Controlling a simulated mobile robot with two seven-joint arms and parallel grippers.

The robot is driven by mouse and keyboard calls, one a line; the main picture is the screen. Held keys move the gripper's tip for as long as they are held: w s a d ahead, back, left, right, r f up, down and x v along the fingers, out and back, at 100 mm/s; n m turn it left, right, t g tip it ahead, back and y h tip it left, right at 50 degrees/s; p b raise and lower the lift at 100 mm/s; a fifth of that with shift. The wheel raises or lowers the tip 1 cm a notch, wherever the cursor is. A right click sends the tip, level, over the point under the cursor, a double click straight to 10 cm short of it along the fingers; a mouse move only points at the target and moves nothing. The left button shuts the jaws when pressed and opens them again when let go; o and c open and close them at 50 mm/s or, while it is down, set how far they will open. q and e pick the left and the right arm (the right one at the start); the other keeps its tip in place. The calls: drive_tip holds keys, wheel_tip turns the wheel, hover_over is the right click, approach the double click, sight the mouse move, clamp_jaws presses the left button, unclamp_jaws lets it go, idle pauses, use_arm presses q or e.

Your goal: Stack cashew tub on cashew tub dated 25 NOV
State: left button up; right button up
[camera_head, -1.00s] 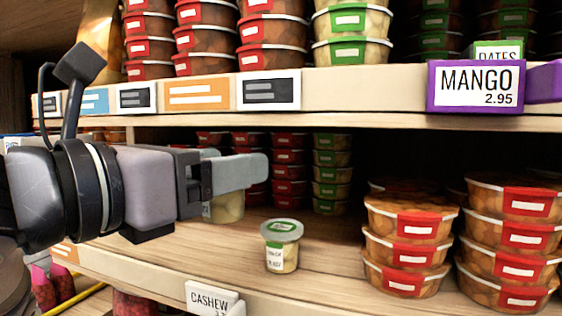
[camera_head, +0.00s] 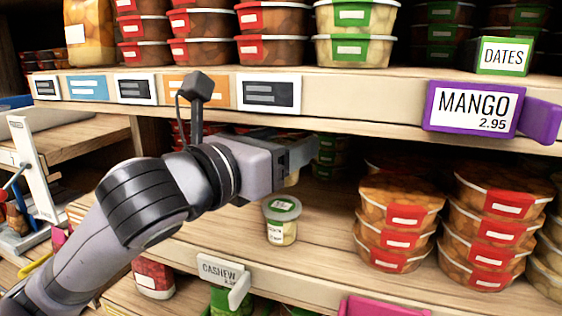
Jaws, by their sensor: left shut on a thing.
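A small cashew tub (camera_head: 282,222) with a grey lid and a green label stands upright on the lower wooden shelf; its date is too small to read. My left gripper (camera_head: 304,150) reaches in from the left, above and behind this tub. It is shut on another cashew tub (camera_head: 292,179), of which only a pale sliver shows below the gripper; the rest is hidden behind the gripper. The held tub appears above and behind the standing one, and I cannot tell whether they touch. My right gripper is not in view.
Stacks of red-labelled tubs (camera_head: 397,225) stand to the right on the same shelf. The upper shelf edge (camera_head: 365,103) with the purple mango sign (camera_head: 472,109) runs close above my gripper. A cashew price sign (camera_head: 220,271) hangs at the front edge. Bare shelf lies around the standing tub.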

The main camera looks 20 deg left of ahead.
use_arm(q)
drive_tip(key=shift+s+f, duration=0.1)
drive_tip(key=shift+f, duration=1.45)
drive_tip(key=shift+f, duration=0.15)
drive_tip(key=o, duration=1.1)
drive_tip(key=shift+f, duration=0.1)
drive_tip(key=shift+c, duration=0.2)
